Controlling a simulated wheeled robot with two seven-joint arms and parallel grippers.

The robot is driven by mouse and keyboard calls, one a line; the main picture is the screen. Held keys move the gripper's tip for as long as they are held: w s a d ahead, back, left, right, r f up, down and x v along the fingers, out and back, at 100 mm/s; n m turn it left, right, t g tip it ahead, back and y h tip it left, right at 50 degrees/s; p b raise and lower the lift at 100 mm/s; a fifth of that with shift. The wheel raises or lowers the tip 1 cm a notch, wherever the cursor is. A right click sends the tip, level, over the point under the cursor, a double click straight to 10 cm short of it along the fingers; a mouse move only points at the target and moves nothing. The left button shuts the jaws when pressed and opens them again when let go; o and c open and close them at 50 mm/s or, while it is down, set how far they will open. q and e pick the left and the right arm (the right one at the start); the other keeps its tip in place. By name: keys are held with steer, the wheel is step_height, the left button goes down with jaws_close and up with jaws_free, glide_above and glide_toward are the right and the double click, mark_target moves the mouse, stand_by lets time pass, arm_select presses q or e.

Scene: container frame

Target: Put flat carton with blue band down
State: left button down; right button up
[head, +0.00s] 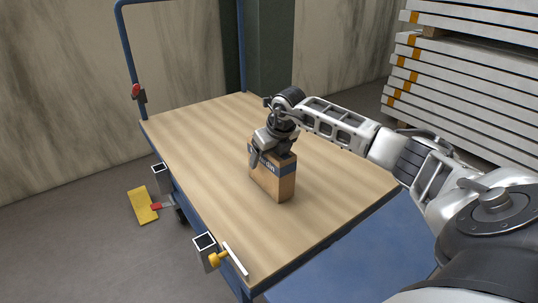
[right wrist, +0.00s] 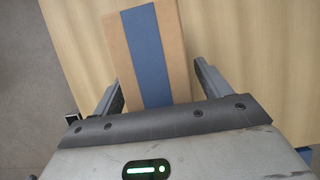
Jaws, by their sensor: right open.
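The flat carton with blue band (head: 273,183) is brown cardboard with a dark blue band and stands upright on the wooden top of a blue cart (head: 330,193). In the right wrist view the carton (right wrist: 180,52) shows its blue band running lengthwise between the fingers. My right gripper (head: 271,155) is at the carton's top, fingers pointing down on either side. It is open; the right wrist view shows a gap beside at least the right finger (right wrist: 155,85). The gripper hides part of the carton's top. My left gripper is not in view.
The cart has a blue tube frame (head: 127,60) at its far end and corner sockets (head: 204,243) at its near left edge. The wooden top around the carton is clear. A stack of pale panels (head: 470,55) stands at the right back. A concrete wall (head: 60,90) is behind.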

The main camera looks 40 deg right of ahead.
arm_select(q)
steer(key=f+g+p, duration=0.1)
steer(key=p, duration=0.1)
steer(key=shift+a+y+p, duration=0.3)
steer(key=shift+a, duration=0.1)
arm_select(e)
steer(key=v, duration=1.2)
steer(key=shift+r, duration=0.15)
steer(key=shift+w+a, duration=0.1)
steer(key=shift+a, duration=0.05)
